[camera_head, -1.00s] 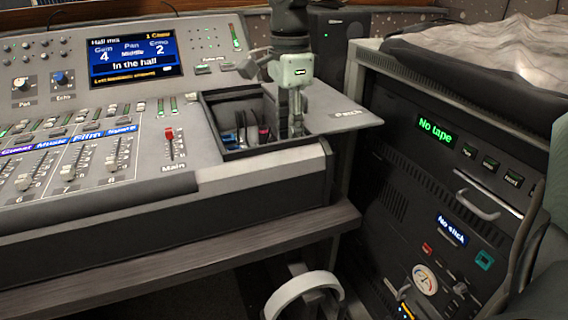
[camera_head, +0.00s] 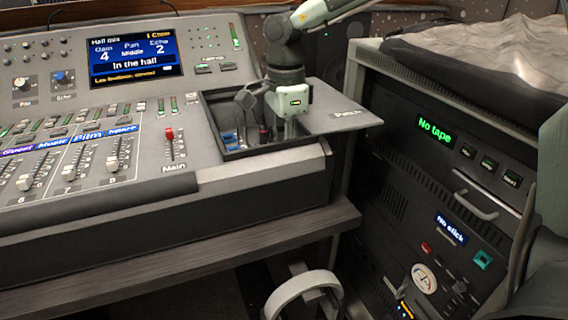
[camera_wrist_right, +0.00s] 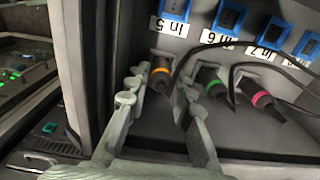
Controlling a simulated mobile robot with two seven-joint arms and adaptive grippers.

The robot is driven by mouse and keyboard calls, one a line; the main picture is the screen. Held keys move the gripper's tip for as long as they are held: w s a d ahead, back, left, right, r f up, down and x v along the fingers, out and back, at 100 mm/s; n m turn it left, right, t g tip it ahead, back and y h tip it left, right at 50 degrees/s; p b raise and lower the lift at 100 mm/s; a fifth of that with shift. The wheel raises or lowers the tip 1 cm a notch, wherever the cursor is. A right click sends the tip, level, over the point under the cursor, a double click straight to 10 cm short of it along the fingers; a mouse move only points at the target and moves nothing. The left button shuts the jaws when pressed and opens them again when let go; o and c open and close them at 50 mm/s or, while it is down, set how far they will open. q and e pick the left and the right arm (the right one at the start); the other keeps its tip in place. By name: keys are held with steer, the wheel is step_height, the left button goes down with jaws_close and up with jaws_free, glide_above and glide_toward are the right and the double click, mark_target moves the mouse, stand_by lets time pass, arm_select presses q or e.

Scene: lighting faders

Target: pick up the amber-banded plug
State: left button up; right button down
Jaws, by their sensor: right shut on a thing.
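The amber-banded plug (camera_wrist_right: 160,70) is a dark plug with an orange band, at the panel under the label In 5 in the right wrist view. My right gripper (camera_wrist_right: 158,84) has its two fingers on either side of it, shut on it. The plug still points into the panel; whether its tip is in the socket is hidden. In the head view my right gripper (camera_head: 244,112) reaches into the patch bay box (camera_head: 278,146) right of the mixer, and the amber band cannot be made out there. My left gripper is not in view.
A green-banded plug (camera_wrist_right: 212,84) and a pink-banded plug (camera_wrist_right: 262,98) sit close to the right, with dark cables. Blue sockets (camera_wrist_right: 229,18) line the panel above. The box walls are close around the gripper. A tape rack (camera_head: 400,165) stands right of the console.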

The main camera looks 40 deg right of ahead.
steer(key=shift+r, duration=0.1)
steer(key=shift+w+r, duration=0.1)
steer(key=shift+r, duration=0.25)
step_height(320, 180, up, 9)
steer(key=shift+f, duration=0.15)
arm_select(q)
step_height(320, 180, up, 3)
steer(key=shift+p, duration=1)
arm_select(e)
step_height(320, 180, up, 4)
steer(key=shift+f, duration=0.25)
